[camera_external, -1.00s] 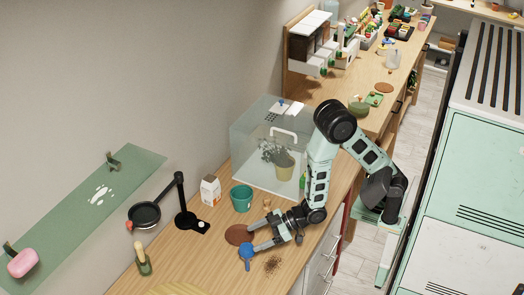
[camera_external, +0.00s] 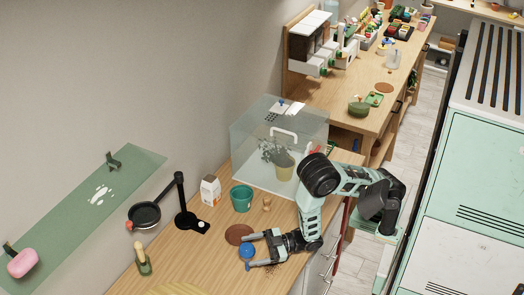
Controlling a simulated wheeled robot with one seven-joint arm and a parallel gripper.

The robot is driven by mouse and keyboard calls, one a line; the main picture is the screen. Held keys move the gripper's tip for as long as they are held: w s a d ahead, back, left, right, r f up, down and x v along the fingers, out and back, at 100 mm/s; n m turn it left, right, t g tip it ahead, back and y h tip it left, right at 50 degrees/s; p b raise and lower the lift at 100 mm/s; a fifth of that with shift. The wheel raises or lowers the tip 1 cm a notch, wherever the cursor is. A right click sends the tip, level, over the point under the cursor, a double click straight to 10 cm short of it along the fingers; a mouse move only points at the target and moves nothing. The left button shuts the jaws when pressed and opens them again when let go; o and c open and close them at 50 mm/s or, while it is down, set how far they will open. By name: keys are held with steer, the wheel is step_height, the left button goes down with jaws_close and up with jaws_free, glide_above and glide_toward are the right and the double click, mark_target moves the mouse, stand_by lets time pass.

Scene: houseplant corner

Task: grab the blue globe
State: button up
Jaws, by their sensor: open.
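The blue globe (camera_external: 247,251) is a small, round, bright blue thing near the front of the wooden counter, just below a round brown mat. My gripper (camera_external: 248,253) is low over the counter with its two fingers pointing left. The fingers are spread, one above and one below the globe in the picture. The globe shows between the fingertips; I cannot tell whether either finger touches it.
The brown mat (camera_external: 235,235) lies beside the far finger. A teal pot (camera_external: 241,198), a small tan figure (camera_external: 267,204) and a carton (camera_external: 210,189) stand behind. A clear case (camera_external: 245,140) holds a potted plant. A black stand (camera_external: 186,215) is left.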

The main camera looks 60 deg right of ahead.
mark_target(241, 252)
steer(key=p+x, duration=0.1)
steer(key=x, duration=0.3)
steer(key=shift+w+a, duration=0.1)
steer(key=shift+a, duration=0.05)
steer(key=c, duration=1.1)
steer(key=shift+r, duration=0.1)
